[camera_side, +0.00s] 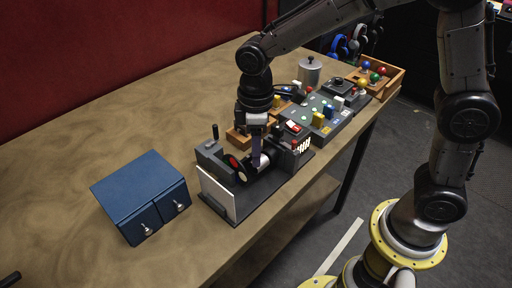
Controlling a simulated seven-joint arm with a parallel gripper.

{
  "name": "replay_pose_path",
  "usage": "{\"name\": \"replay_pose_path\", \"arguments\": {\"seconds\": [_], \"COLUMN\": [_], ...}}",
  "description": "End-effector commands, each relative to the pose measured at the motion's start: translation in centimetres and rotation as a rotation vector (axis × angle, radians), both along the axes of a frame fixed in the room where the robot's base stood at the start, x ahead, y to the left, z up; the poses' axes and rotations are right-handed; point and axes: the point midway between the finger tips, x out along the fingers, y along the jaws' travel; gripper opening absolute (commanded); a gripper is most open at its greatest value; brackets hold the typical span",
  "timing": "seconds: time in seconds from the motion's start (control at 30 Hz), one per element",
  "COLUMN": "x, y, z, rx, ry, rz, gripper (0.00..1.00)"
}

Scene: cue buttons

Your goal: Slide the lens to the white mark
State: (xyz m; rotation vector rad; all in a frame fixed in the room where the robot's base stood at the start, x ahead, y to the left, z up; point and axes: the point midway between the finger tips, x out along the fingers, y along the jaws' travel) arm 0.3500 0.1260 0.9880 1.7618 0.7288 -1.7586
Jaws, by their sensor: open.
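A dark bench device (262,196) stands on the wooden table, with a white upright panel (217,195) at its left end and a lit block with white bars (303,146) at its right end. Round dark discs, one with a red face (233,162) and one with a white spot (243,176), stand between them; one of these may be the lens. I cannot pick out the white mark for sure. My gripper (257,158) points down at the device, close to the discs. Its fingers are small and partly hidden, and I cannot tell whether they touch anything.
A blue two-drawer cabinet (140,195) stands left of the device. A grey button board (322,117) with coloured blocks, a metal pot (309,71) and a wooden tray of balls (392,78) stand to the right.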

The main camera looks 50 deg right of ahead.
Motion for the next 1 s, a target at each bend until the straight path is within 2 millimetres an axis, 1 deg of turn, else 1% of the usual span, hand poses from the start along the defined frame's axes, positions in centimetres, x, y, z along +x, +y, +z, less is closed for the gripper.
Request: {"name": "replay_pose_path", "arguments": {"seconds": [0.13, 0.27, 0.37, 0.6, 0.7, 0.83, 1.0], "x": [0.0, 0.1, 0.1, 0.1, 0.1, 0.1, 0.0], "y": [0.0, 0.0, 0.0, 0.0, 0.0, 0.0, 0.0], "z": [0.1, 1.3, 3.1, 8.4, 10.3, 12.3, 13.6], "rx": [0.0, 0.001, 0.001, 0.001, 0.001, 0.001, 0.001], "ry": [0.0, -0.002, -0.004, -0.006, -0.004, -0.002, -0.001], "rz": [0.0, 0.0, 0.0, 0.0, 0.0, 0.0, 0.0], "gripper": [0.46, 0.46, 0.46, 0.46, 0.46, 0.46, 0.46]}}
